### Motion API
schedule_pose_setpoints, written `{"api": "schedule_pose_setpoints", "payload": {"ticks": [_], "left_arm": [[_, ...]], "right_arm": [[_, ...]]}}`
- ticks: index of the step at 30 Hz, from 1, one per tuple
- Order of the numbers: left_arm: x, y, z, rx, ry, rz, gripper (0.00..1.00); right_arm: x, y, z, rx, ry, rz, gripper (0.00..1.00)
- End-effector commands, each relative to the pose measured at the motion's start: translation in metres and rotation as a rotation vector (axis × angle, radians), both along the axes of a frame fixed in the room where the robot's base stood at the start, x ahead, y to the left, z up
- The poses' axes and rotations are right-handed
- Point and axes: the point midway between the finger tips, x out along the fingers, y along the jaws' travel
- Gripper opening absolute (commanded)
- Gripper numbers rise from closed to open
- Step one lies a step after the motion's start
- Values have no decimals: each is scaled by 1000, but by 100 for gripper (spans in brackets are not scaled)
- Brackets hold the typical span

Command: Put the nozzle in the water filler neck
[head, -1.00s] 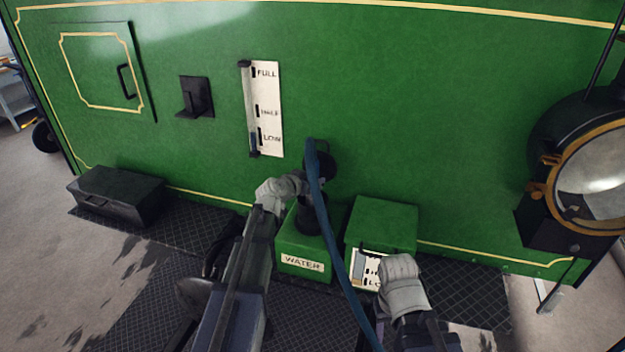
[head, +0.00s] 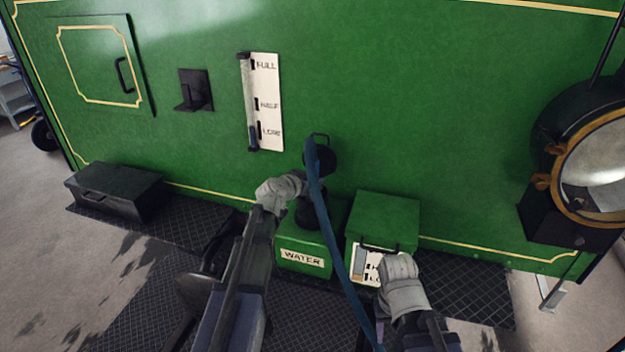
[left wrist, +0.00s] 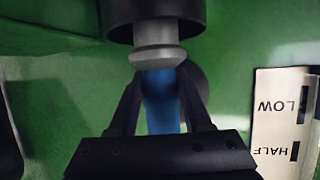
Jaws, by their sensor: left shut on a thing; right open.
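The green water box (head: 302,259), labelled WATER, stands against the green tram side. Its black filler neck (head: 309,216) rises from the top, and a round black lid (head: 320,157) stands behind it. My left gripper (head: 306,190) is at the neck, shut on the nozzle, partly hidden by the blue hose (head: 333,245). In the left wrist view the nozzle's grey collar (left wrist: 157,54) lies against the black neck (left wrist: 185,12); I cannot tell whether its tip is inside. My right gripper (head: 388,260) is open in front of another green box.
The other green box (head: 388,212) with a gauge card stands right of the water box. A level gauge (head: 267,103) is on the tram side. A black box (head: 115,190) lies at left, a large lamp (head: 590,170) at right. The hose crosses between my arms.

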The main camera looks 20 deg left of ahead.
Motion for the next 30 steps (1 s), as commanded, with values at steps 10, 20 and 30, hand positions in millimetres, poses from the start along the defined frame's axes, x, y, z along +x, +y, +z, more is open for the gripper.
{"api": "schedule_pose_setpoints", "payload": {"ticks": [10, 20, 30], "left_arm": [[0, 0, 1, -1, -1, 0, 68], [0, 0, 0, 1, 1, -1, 84], [-19, 4, 10, -2, 0, 1, 84]], "right_arm": [[0, 0, 0, 0, 0, 0, 50], [0, 0, 0, 0, 0, 0, 50], [0, 0, 10, 0, 0, 0, 50]]}}
